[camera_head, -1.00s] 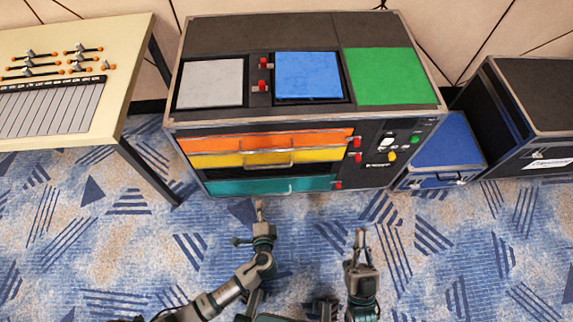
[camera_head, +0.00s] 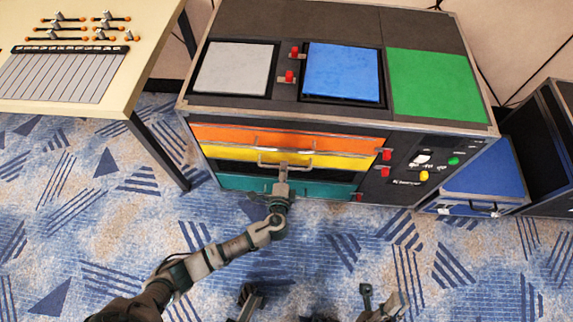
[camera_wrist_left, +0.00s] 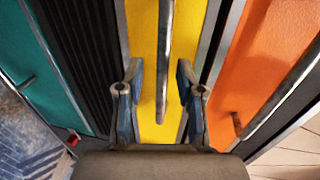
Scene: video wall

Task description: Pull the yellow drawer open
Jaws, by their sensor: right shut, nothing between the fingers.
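The yellow drawer (camera_head: 230,153) is a wide front in the dark cabinet, below the orange drawer (camera_head: 220,134). It looks about flush with the cabinet face. Its bar handle (camera_head: 268,165) runs across its middle and shows in the left wrist view (camera_wrist_left: 164,60) as a long grey bar. My left gripper (camera_head: 284,169) is at this handle. In the left wrist view its two fingers (camera_wrist_left: 159,75) stand apart, one on each side of the handle, with gaps to it. My right gripper (camera_head: 381,296) is shut and empty, low over the carpet, away from the cabinet.
Below the yellow drawer are a black ribbed strip (camera_wrist_left: 75,45) and the teal drawer (camera_head: 235,184). Red latches (camera_head: 386,154) and buttons sit to the right. A table (camera_head: 150,70) stands at left, a blue case (camera_head: 485,170) at right. The carpet before the cabinet is clear.

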